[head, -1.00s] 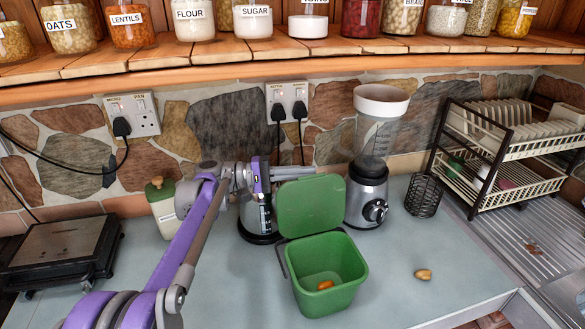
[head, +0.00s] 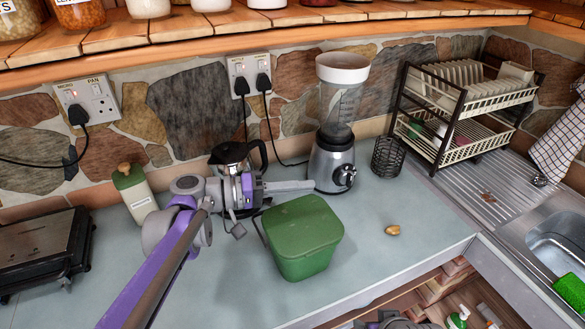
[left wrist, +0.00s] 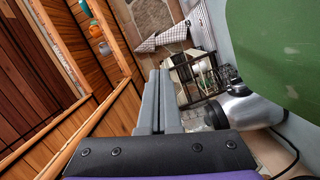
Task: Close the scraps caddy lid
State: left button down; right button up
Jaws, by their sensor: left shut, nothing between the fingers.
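The green scraps caddy (head: 302,262) stands on the worktop in the head view. Its green lid (head: 300,222) lies down over the top, and the inside is hidden. Whether the rim is fully seated I cannot tell. My left gripper (head: 311,186) is shut and empty, pointing right just beyond the lid's far edge, in front of the blender. In the left wrist view the two fingers (left wrist: 166,75) are together, and a large green surface (left wrist: 285,45), likely the lid, fills the upper right. My right gripper does not show clearly.
A blender (head: 332,160) stands behind the caddy, with a moka-style coffee pot (head: 233,155) behind my left gripper. A wire holder (head: 387,157) and dish rack (head: 460,105) are at right. A small tan object (head: 392,230) lies on clear worktop right of the caddy.

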aim_at(314, 252)
pick_arm(q)
jog(key=s+f, duration=0.1)
jog(key=s+d+f+m, duration=0.1)
jog(key=s+f+m, duration=0.1)
jog(key=s, duration=0.1)
jog(key=shift+d+f+y, duration=0.3)
jog(key=shift+d+f, duration=0.1)
jog(key=s+f+m, duration=0.1)
jog(key=f, duration=0.1)
jog(key=s+d+f+m+y, duration=0.1)
jog(key=f+m, duration=0.1)
jog(key=f+m+t, duration=0.1)
jog(key=f+m, duration=0.1)
jog(key=shift+s+d+f+b, duration=0.1)
jog(key=shift+s+d+b, duration=0.1)
jog(key=shift+s+b, duration=0.2)
jog(key=shift+s+f+b, duration=0.2)
jog(key=shift+f+b, duration=0.1)
jog(key=shift+f, duration=0.8)
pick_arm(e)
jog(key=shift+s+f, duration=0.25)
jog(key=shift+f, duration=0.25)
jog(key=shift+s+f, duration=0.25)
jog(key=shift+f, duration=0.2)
